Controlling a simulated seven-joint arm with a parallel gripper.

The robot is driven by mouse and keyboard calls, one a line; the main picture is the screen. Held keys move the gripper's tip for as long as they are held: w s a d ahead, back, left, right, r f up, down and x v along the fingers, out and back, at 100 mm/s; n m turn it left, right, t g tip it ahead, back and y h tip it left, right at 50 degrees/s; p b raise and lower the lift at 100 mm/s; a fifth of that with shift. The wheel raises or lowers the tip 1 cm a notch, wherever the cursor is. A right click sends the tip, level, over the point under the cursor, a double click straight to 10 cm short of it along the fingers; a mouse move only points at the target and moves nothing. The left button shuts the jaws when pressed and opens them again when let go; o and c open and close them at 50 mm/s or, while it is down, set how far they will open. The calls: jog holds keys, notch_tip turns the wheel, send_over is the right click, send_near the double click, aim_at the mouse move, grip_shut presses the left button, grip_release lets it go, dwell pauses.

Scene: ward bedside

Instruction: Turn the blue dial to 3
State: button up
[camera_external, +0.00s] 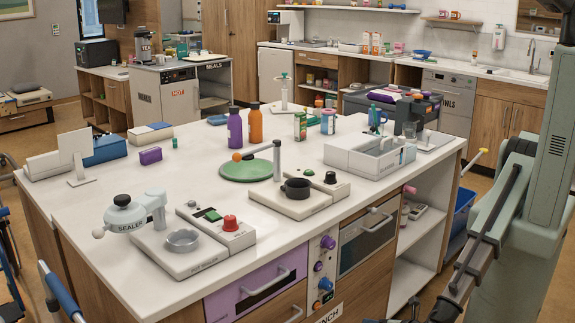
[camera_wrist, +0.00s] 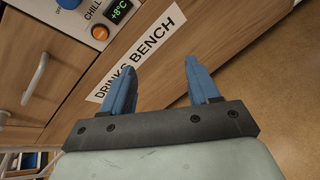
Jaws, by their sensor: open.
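The blue dial (camera_external: 325,284) sits low on a pale vertical control panel at the front of the bench, below two purple knobs. Its setting is too small to read. In the wrist view, only the lower part of the blue dial (camera_wrist: 68,3) shows at the top edge, beside a display reading +8°C (camera_wrist: 119,10) and an orange button (camera_wrist: 100,32). My gripper (camera_wrist: 159,67) is open and empty, with its two blue fingers apart before the DRINKS BENCH label. It is below and to the right of the dial, not touching it.
A purple drawer (camera_external: 257,289) with a handle is left of the panel, and an oven-like door (camera_external: 367,238) is right of it. A drawer handle (camera_wrist: 34,84) sticks out at left in the wrist view. Open floor (camera_wrist: 268,80) lies to the right.

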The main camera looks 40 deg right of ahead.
aim_at(331, 288)
jog(key=w+a+r+n+t+y, duration=0.25)
jog(key=a+r+n+t, duration=0.2)
jog(key=r+n, duration=0.45)
jog(key=shift+n+t+h, duration=0.35)
jog(key=shift+n, duration=0.35)
jog(key=w, duration=0.4)
jog(key=w+f, duration=0.1)
jog(key=w, duration=0.4)
jog(key=w+d, duration=0.1)
jog(key=w, duration=0.3)
jog(key=shift+w+f, duration=0.2)
jog(key=c, duration=1)
jog(key=shift+c, duration=0.2)
